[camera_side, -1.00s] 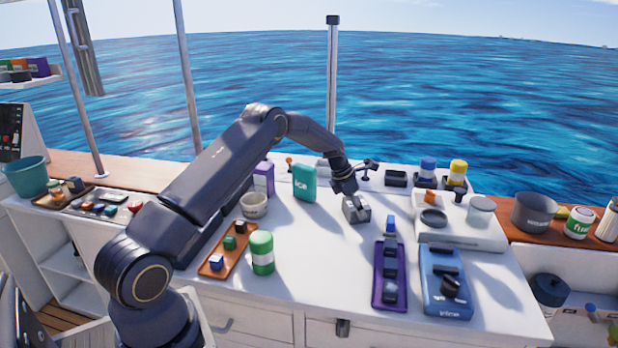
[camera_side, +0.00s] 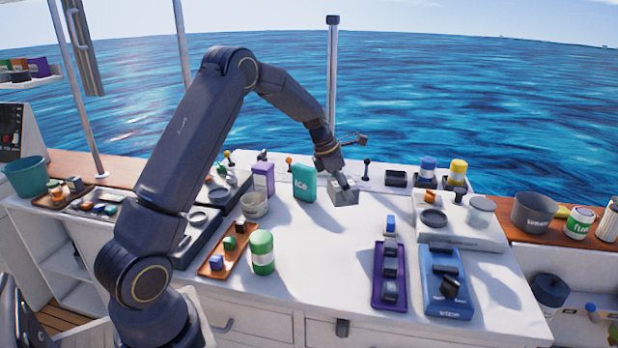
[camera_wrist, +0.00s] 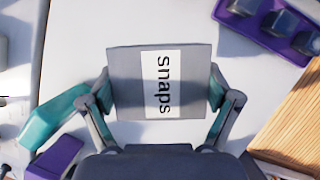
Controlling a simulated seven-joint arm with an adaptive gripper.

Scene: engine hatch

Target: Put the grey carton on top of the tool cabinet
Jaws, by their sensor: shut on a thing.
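The grey carton (camera_side: 345,194) is at my gripper in the side view, beside the teal "ice" box and seemingly a little above the white worktop. In the wrist view the carton (camera_wrist: 128,85) shows a white label reading "snaps". My gripper (camera_side: 338,184) is shut on it; in the wrist view the two fingers of my gripper (camera_wrist: 162,92) press its left and right sides. I cannot tell for certain which piece of furniture is the tool cabinet.
The teal "ice" box (camera_side: 304,183) and a purple box (camera_side: 263,178) stand left of the carton. A green-and-white can (camera_side: 262,252) stands nearer the front. A purple tray (camera_side: 376,290) and a blue tray (camera_side: 432,305) lie front right. The middle of the worktop (camera_side: 320,260) is clear.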

